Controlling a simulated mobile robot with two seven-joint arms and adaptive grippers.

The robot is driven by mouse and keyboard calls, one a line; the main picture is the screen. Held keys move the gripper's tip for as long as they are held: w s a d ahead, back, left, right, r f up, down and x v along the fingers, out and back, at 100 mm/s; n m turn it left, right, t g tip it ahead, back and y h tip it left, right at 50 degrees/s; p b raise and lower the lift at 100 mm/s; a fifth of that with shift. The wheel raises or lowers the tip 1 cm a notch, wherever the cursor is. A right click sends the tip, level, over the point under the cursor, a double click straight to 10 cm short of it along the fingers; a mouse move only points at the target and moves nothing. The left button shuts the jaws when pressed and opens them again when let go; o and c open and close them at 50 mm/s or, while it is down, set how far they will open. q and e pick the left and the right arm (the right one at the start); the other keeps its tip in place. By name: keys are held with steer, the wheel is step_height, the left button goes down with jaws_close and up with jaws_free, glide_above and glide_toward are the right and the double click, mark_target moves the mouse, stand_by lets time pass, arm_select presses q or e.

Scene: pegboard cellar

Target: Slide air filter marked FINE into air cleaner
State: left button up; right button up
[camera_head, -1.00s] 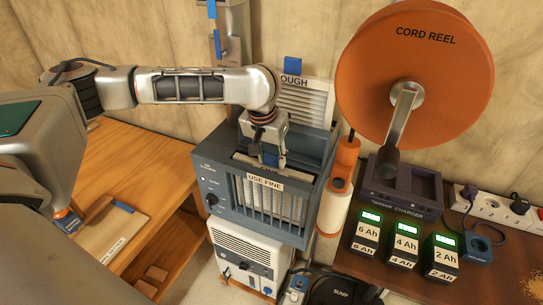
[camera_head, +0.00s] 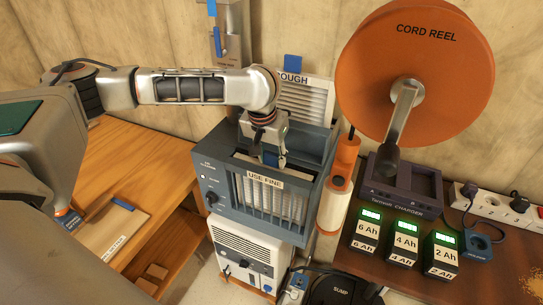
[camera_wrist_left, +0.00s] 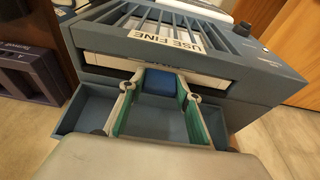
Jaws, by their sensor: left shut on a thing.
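The air cleaner (camera_head: 214,192) is a blue-grey box with a "USE FINE" label and a slatted front, and it also shows in the wrist view (camera_wrist_left: 245,72). My left gripper (camera_head: 270,158) points down over its top slot, shut on the blue tab (camera_wrist_left: 158,82) of a filter. The filter's pale edge (camera_wrist_left: 105,67) shows at the slot, and its body appears to be inside behind the slats. Its marking cannot be read. Another filter, partly readable as "ROUGH" (camera_head: 312,97), stands upright behind the air cleaner. My right gripper is not in view.
A pale panel with a blue tab (camera_head: 122,212) lies on the wooden bench (camera_head: 150,170) at left. A white unit (camera_head: 240,248) stands under the air cleaner. The orange cord reel (camera_head: 440,75), charger (camera_head: 400,190) and several batteries (camera_head: 405,243) crowd the right.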

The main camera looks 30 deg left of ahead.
arm_select(q)
steer(key=shift+f, duration=0.15)
stand_by(0.5)
steer(key=o, duration=1.7)
steer(key=shift+c, duration=0.2)
steer(key=shift+r, duration=3)
